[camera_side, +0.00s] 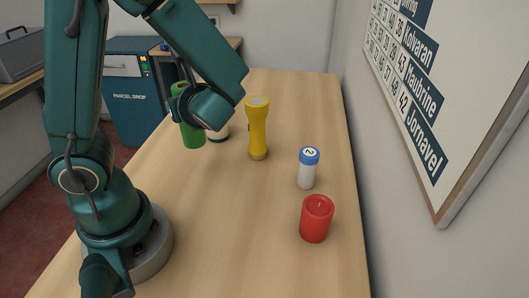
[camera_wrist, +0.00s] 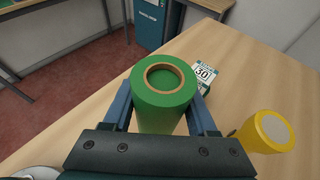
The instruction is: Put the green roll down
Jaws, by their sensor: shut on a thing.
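The green roll (camera_wrist: 163,92) stands upright between the two blue fingers of my gripper (camera_wrist: 162,108) in the wrist view, its brown-rimmed hollow core facing up. The fingers are shut on its sides. In the side view the green roll (camera_side: 193,137) shows at the counter's left edge, partly hidden behind my wrist, which also covers most of the gripper. I cannot tell whether the roll's bottom touches the counter (camera_side: 240,220).
A yellow flashlight (camera_side: 257,128) stands right of the roll. A white cylinder with a blue lid (camera_side: 308,168) and a red cylinder (camera_side: 316,218) stand nearer. The front middle counter is clear.

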